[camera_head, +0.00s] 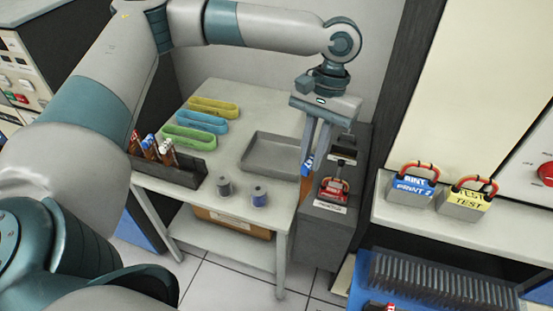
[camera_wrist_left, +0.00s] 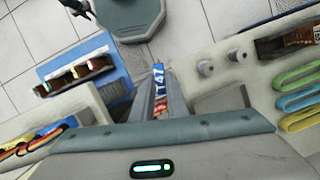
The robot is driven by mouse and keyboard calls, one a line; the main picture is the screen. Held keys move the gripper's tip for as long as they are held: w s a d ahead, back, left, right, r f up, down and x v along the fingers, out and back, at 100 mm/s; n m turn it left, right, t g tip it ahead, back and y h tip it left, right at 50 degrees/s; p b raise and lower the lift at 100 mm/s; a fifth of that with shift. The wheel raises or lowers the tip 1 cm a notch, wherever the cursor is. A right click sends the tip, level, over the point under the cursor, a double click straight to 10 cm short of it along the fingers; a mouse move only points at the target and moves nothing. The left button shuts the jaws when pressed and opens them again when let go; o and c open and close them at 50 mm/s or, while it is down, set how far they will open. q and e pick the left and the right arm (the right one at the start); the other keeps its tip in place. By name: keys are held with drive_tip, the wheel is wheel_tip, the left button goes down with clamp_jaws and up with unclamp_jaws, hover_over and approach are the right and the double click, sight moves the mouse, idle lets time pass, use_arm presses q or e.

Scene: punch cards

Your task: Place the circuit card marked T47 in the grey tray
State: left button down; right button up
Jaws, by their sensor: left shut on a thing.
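My left gripper (camera_head: 311,158) is shut on the circuit card (camera_head: 307,168), which hangs below its fingers. In the left wrist view the card (camera_wrist_left: 158,78) shows a blue end with the mark T47 and a reddish lower part between the fingers. The grey tray (camera_head: 272,154) is shallow and empty, on the right part of the light table. The gripper is just right of the tray in the head view, by the table's right edge. Part of the tray also shows in the left wrist view (camera_wrist_left: 222,101). My right gripper is not seen.
A dark rack (camera_head: 190,177) with several cards stands on the table's front left. Two spools (camera_head: 259,196) stand before the tray.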

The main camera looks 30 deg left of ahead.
use_arm(q)
drive_tip(key=w+a+m+t+y, duration=0.1)
drive_tip(key=w+m+t+y, duration=0.15)
drive_tip(key=w+m, duration=1.35)
drive_tip(key=w+a+f+m+t, duration=0.1)
drive_tip(key=w+a+f+m, duration=0.1)
drive_tip(key=m, duration=0.4)
drive_tip(key=w+a+f+m+t+p, duration=0.1)
drive_tip(key=w+a+f+m, duration=0.2)
drive_tip(key=w+a+m, duration=0.2)
drive_tip(key=shift+w+a+m+h, duration=0.2)
drive_tip(key=shift+a+m+h, duration=0.3)
drive_tip(key=shift+a, duration=0.75)
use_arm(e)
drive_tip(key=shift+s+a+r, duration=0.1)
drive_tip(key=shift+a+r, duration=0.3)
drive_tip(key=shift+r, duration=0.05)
use_arm(q)
drive_tip(key=shift+f+t, duration=0.1)
drive_tip(key=shift+t, duration=0.15)
